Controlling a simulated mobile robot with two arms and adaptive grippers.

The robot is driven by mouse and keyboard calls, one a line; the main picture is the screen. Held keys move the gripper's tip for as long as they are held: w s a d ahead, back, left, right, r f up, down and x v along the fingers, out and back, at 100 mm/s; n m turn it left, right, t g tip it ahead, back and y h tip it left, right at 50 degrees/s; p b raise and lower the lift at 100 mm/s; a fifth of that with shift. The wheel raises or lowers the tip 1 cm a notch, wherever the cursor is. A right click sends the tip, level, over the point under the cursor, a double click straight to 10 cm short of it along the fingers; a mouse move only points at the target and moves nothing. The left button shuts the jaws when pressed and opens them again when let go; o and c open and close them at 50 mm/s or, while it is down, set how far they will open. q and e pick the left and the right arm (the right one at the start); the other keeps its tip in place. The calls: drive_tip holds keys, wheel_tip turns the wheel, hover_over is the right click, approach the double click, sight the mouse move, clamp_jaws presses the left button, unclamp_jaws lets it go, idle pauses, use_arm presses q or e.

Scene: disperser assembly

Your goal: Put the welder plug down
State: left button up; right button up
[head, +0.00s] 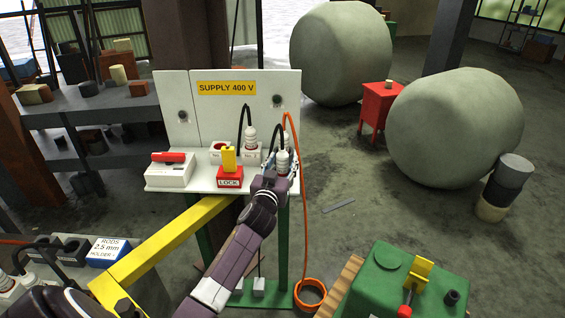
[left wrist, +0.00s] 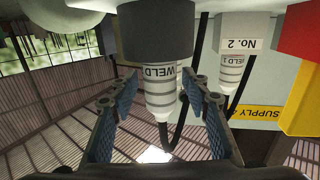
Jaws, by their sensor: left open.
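The welder plug (head: 282,160), white and ribbed with a black cable, stands upright at the right front of the supply shelf (head: 203,183). A second similar plug (head: 250,138) stands in the box marked No. 2 (left wrist: 236,35). My right gripper is not in view.
A red LOCK block (head: 230,181) with a yellow handle and a white box with a red lever (head: 170,170) stand left on the shelf. An orange cable (head: 304,200) hangs close at the right. The "SUPPLY 400 V" panel (head: 205,115) rises behind.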

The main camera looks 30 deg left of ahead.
use_arm(q)
drive_tip(key=shift+r+p, duration=0.3)
drive_tip(key=b+v, duration=0.2)
drive_tip(key=v, duration=1)
drive_tip(key=shift+f, duration=0.1)
